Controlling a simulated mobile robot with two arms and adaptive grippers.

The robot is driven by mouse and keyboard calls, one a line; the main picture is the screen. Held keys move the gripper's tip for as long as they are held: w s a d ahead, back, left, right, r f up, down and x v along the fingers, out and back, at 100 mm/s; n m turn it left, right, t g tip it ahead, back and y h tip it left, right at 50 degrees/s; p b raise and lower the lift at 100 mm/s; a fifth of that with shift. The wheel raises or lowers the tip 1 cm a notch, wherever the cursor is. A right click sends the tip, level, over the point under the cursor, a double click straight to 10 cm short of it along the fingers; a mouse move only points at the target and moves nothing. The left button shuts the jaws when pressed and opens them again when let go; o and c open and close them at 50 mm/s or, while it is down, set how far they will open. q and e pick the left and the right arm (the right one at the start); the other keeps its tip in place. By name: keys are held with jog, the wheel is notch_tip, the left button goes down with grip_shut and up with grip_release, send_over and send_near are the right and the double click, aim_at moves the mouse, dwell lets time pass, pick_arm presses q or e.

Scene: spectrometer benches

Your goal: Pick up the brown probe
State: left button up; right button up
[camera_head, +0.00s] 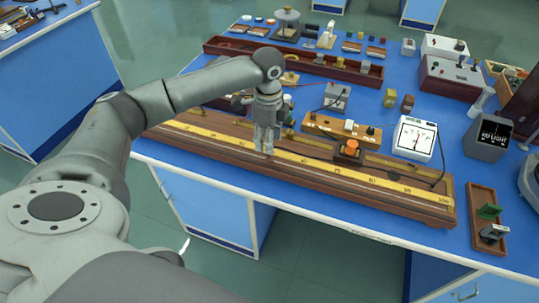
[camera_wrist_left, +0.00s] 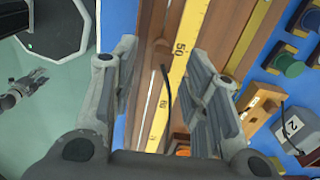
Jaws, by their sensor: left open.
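My left gripper (camera_head: 266,148) is open and points down over the front of the long wooden scale board (camera_head: 418,208). In the left wrist view its two fingers (camera_wrist_left: 160,85) stand well apart on either side of the yellow scale. A small brown piece with a dark lead, which looks like the brown probe (camera_wrist_left: 161,46), shows between and beyond the fingers. No contact with it shows. In the head view I cannot make the probe out clearly near the gripper. What looks like my right gripper (camera_wrist_left: 22,90) is small at the left of the wrist view; its jaw state is unclear.
Behind the board are a wooden key block (camera_head: 342,130), a white meter (camera_head: 413,138) and a grey box (camera_head: 338,97). A knob with an orange top (camera_head: 352,147) sits on the board. A wooden tray (camera_head: 484,222) lies right. The floor in front is open.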

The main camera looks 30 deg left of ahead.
pick_arm(q)
jog(key=f, duration=0.2)
jog(key=f+p, duration=0.1)
jog(key=f, duration=0.2)
jog(key=shift+w+d+f, duration=0.1)
jog(key=shift+w+d, duration=0.05)
jog(key=shift+d, duration=0.05)
grip_shut()
